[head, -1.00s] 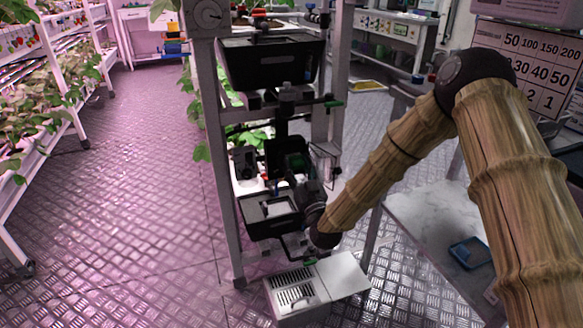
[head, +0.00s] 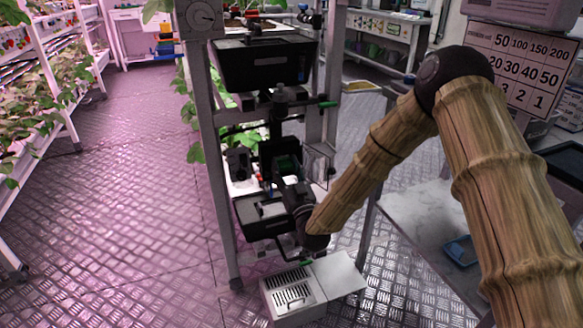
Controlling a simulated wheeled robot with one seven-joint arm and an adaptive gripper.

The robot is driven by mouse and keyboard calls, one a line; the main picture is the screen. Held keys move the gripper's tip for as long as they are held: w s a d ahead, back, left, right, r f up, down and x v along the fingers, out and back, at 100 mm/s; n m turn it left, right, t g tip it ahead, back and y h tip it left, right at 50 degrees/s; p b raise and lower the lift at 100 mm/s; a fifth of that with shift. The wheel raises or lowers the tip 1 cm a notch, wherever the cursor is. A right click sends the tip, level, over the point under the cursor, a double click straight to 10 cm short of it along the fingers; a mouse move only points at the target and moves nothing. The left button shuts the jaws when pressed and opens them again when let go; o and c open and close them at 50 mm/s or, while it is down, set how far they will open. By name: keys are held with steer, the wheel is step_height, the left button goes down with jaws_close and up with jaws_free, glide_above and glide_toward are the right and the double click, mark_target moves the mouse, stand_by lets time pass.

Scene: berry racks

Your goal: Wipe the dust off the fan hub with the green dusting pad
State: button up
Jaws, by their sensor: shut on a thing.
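My gripper (head: 277,186) is small and dark at the end of my arm, inside the middle of the grey-post rack. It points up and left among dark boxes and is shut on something. A dark green patch (head: 288,163) shows just above it, against a black housing (head: 268,152). It may be the green dusting pad, but it is too small and dark to be sure. I cannot make out the fan hub or any dust on it. Whether the held thing touches the housing cannot be told.
A black bin (head: 263,68) sits above on the rack, and a lower black tray (head: 252,229) is beside my wrist. A white vented box (head: 338,276) stands on the floor below. A pale bench (head: 425,218) lies right of my forearm. The left aisle floor is clear.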

steer(key=shift+s+a, duration=0.35)
steer(key=shift+a, duration=0.4)
steer(key=shift+s+a, duration=0.3)
steer(key=shift+a, duration=0.45)
steer(key=s+d+p, duration=0.1)
steer(key=s+d, duration=0.1)
steer(key=s, duration=0.3)
steer(key=shift+s, duration=0.35)
steer(key=shift+s+d+p, duration=0.15)
steer(key=shift+s+d, duration=0.05)
steer(key=shift+s, duration=0.5)
steer(key=shift+s+d+p, duration=0.15)
steer(key=shift+s+d, duration=0.05)
steer(key=shift+s, duration=0.5)
